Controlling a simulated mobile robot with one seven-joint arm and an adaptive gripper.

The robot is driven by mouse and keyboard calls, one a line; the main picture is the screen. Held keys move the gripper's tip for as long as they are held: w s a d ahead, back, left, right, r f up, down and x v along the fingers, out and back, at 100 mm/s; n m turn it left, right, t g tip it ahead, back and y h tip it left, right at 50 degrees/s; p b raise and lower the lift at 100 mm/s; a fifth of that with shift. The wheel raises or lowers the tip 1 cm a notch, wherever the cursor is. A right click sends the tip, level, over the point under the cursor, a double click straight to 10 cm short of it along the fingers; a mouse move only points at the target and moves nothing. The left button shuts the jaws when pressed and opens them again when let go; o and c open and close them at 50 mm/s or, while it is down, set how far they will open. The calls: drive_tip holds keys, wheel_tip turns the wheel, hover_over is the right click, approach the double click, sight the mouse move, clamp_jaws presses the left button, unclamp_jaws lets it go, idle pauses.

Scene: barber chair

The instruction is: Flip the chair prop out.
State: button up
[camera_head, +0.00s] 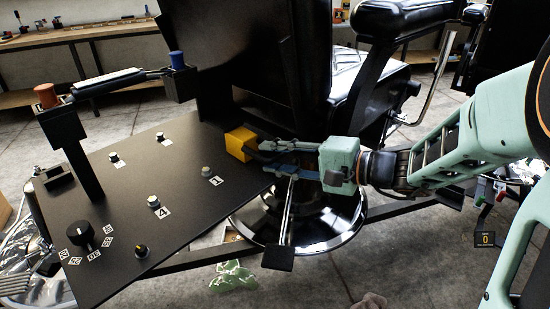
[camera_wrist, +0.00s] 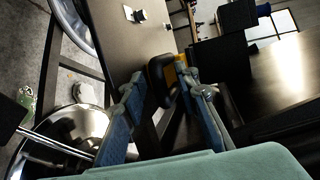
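The black barber chair (camera_head: 305,60) stands on a round chrome base (camera_head: 330,228). A yellow block (camera_head: 239,142) with a dark curved piece sits beside the panel's edge, near the chair. It looks like the chair prop, though I cannot be sure. My gripper (camera_head: 263,157) reaches in from the right at this piece. In the wrist view, my gripper (camera_wrist: 165,80) has its blue fingers wide apart. The dark curved piece (camera_wrist: 157,84) and yellow block (camera_wrist: 182,64) show between or just beyond the fingertips. Contact cannot be told.
A dark control panel (camera_head: 115,215) with knobs and labels fills the left. A chrome rod with a black pedal (camera_head: 278,257) stands below my gripper. The chair's armrest (camera_head: 405,18) is above my arm. Workbenches (camera_head: 90,35) line the back wall.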

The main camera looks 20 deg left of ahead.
clamp_jaws()
drive_tip(key=shift+f, duration=0.1)
idle(0.3)
drive_tip(key=shift+s+d, duration=0.1)
drive_tip(key=shift+d, duration=0.05)
drive_tip(key=s+d, duration=0.1)
drive_tip(key=s+d+b, duration=0.1)
drive_tip(key=d, duration=0.1)
drive_tip(key=shift+d+f, duration=0.1)
unclamp_jaws()
